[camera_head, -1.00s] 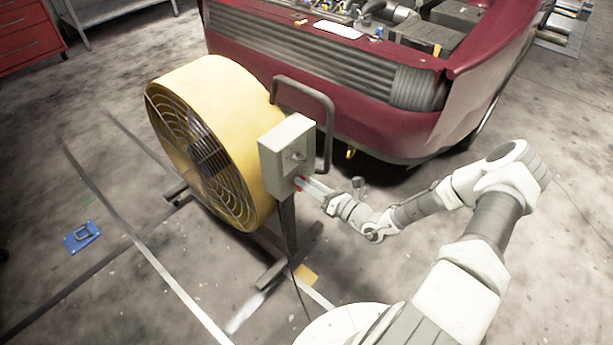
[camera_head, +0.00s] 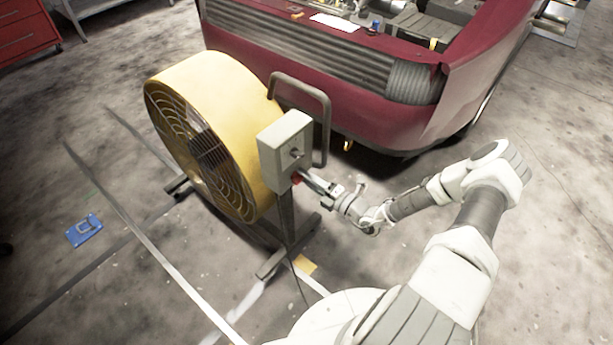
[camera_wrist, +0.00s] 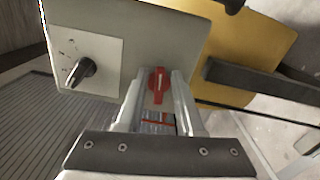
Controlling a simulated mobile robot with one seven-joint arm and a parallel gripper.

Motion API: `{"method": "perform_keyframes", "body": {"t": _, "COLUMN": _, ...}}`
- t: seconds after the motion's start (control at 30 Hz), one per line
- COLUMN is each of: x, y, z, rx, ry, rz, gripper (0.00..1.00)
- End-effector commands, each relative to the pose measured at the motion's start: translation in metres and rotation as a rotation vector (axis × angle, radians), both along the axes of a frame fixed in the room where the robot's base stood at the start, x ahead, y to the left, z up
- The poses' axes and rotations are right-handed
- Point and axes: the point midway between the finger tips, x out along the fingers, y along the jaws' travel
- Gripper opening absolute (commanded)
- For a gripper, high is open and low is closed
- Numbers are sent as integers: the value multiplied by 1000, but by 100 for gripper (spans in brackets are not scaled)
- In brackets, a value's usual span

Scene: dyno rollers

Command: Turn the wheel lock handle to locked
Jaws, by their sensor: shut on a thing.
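The wheel lock handle (camera_wrist: 158,84) is a small red lever on the side of the grey control box (camera_head: 287,141), which is mounted on a yellow drum fan (camera_head: 207,118). In the wrist view it stands roughly upright on the box's face, between my fingertips. In the head view only a bit of red (camera_head: 296,179) shows at the box's lower right side. My gripper (camera_head: 304,178) reaches it from the right, and its fingers (camera_wrist: 157,92) are closed on the handle. The fingers partly hide it, and no locked mark is legible.
A dark tubular handle (camera_head: 326,125) rises beside the box. A maroon car front (camera_head: 400,125) stands behind. A blue plate (camera_head: 84,230) lies on the floor at left. Floor at right is clear.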

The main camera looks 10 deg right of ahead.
Motion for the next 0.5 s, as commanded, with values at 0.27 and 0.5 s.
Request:
{"method": "perform_keyframes", "body": {"t": 0.27, "x": -1, "y": 0, "z": -3, "rx": 93, "ry": 71, "rz": 2, "gripper": 0}}
{"method": "perform_keyframes", "body": {"t": 0.5, "x": -1, "y": 0, "z": -3, "rx": 122, "ry": 91, "rz": 2, "gripper": 0}}
